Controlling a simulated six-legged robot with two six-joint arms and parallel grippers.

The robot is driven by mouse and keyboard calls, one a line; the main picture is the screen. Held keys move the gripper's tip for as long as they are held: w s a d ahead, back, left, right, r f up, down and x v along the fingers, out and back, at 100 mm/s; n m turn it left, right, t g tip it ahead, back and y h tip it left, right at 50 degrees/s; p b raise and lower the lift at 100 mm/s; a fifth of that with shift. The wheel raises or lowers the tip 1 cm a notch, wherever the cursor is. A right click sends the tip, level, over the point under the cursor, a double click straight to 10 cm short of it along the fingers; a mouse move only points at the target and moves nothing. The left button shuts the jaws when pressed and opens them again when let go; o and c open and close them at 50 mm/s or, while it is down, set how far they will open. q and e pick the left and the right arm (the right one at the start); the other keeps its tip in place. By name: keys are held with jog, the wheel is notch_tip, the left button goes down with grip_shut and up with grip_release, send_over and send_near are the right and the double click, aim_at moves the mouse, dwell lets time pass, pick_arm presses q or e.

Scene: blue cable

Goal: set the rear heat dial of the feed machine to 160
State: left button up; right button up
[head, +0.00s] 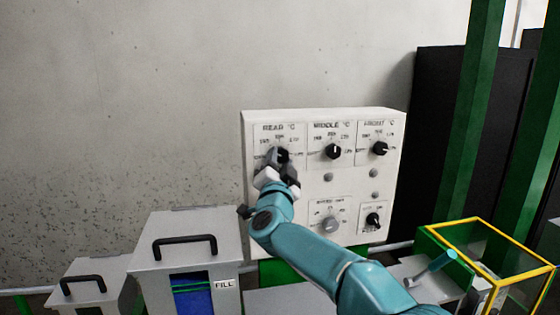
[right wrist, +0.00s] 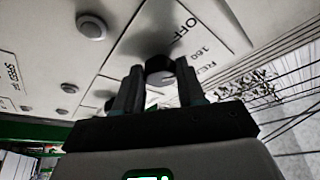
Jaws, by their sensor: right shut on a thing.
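The rear heat dial (head: 284,154) is a black knob under the label REAR °C, at the upper left of the white control panel (head: 290,200). My right gripper (head: 279,160) is at this dial and covers part of it. In the right wrist view the two fingers of the gripper (right wrist: 158,85) are on either side of the dial (right wrist: 159,66), shut on it. A printed 160 shows beside it there, along with OFF. I cannot tell which mark the dial points at. My left gripper is not in view.
The middle dial (head: 333,151) and front dial (head: 380,148) are to the right of the rear one. Lower on the panel are a grey knob (head: 330,225) and a black knob (head: 373,220). A grey FILL box (head: 225,250) stands at lower left, a yellow-edged guard (head: 497,243) at lower right.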

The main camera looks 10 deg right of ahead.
jog(key=shift+r+m+g+h, duration=0.15)
jog(key=shift+m+g+h, duration=0.15)
jog(key=shift+m, duration=0.5)
jog(key=shift+m+p, duration=0.3)
